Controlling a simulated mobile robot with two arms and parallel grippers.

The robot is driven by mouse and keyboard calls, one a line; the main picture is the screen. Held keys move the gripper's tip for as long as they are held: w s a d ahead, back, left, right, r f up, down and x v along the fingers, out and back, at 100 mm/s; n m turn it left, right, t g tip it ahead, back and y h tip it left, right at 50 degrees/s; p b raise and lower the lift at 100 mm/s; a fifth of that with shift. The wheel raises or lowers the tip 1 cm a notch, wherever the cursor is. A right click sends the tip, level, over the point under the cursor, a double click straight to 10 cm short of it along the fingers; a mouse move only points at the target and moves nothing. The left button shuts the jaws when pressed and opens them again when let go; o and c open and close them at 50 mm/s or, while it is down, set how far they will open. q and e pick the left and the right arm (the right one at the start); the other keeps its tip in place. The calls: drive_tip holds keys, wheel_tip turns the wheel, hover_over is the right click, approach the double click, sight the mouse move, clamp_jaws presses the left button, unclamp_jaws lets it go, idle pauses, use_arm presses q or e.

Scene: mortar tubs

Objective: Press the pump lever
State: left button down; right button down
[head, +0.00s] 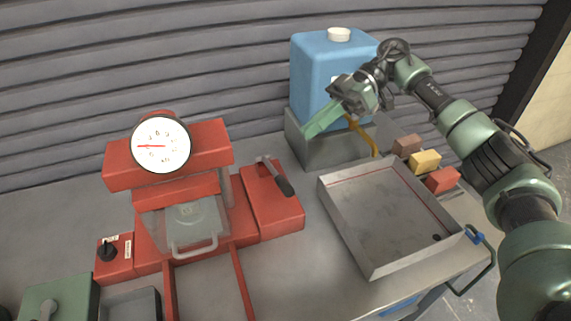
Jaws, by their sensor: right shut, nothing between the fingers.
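The pump lever (275,177) is a grey arm with a dark handle. It sits on the red pump box (278,214) at the right side of a red press, its handle angled down toward the front right. My right gripper (310,132) reaches in from the right. Its green fingers are shut and empty, pointing down and left in front of the blue container. The fingertips are up and to the right of the lever, apart from it in the picture. My left gripper is not in view.
The red press carries a round white gauge (160,145) and a clear guard (188,222). A blue container (313,64) stands on a grey block, with a brass tap (363,138) below. An empty metal tray (375,215) and coloured blocks (425,161) lie to the right.

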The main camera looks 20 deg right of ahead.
sight(275, 173)
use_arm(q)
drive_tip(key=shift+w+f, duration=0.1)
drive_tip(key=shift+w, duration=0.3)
use_arm(e)
drive_tip(key=shift+m+h, duration=0.4)
drive_tip(key=shift+m, duration=0.1)
drive_tip(key=v, duration=0.2)
drive_tip(key=s+v, duration=0.1)
drive_tip(key=v, duration=0.1)
drive_tip(key=shift+w+d, duration=0.1)
drive_tip(key=shift+d, duration=0.05)
drive_tip(key=shift+f, duration=0.1)
